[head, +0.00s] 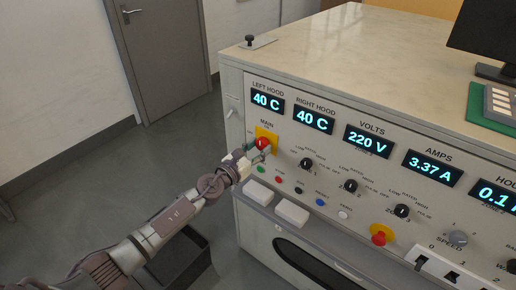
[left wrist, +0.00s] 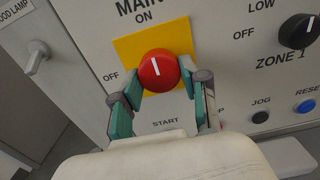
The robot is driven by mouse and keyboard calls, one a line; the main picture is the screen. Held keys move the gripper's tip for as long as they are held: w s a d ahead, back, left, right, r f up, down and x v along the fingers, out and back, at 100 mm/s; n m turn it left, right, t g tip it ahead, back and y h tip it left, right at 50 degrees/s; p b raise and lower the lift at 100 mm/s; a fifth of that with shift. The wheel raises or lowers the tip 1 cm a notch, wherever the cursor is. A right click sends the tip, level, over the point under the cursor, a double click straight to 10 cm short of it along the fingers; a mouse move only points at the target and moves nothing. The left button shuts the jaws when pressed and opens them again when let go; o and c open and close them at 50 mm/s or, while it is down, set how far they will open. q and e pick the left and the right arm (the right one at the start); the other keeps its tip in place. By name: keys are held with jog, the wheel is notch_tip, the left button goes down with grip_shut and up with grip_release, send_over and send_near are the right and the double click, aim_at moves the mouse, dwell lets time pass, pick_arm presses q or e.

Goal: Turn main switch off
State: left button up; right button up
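The main switch is a red round knob (left wrist: 157,70) on a yellow square plate (left wrist: 128,48), with ON printed above and OFF to its left. Its white mark points up, toward ON. In the head view the red knob (head: 263,143) sits below the MAIN label at the panel's left end. My left gripper (left wrist: 165,88) is at the knob, with its teal fingers on either side. The fingers are spread, and a small gap shows at the right one; whether the left one touches is unclear. In the head view my left gripper (head: 257,154) partly covers the plate. My right gripper is not seen.
Displays read 40 C, 40 C, 220 V and 3.37 A. A black zone knob (left wrist: 299,31) and a blue button (left wrist: 305,106) lie right of the gripper. A hood lamp lever (left wrist: 36,57) is at left. A red knob on yellow (head: 380,236) sits lower right.

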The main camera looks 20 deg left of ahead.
pick_arm(q)
jog(key=shift+c, duration=1.4)
jog(key=shift+n, duration=0.3)
jog(key=n, duration=0.4)
jog(key=n+p, duration=0.1)
jog(key=n, duration=0.3)
jog(key=n+p, duration=0.1)
jog(key=n, duration=0.3)
jog(key=shift+r+n, duration=0.1)
jog(key=shift+n, duration=0.2)
jog(key=n+p, duration=0.1)
jog(key=n, duration=0.3)
jog(key=shift+n, duration=0.3)
jog(key=shift+d, duration=0.1)
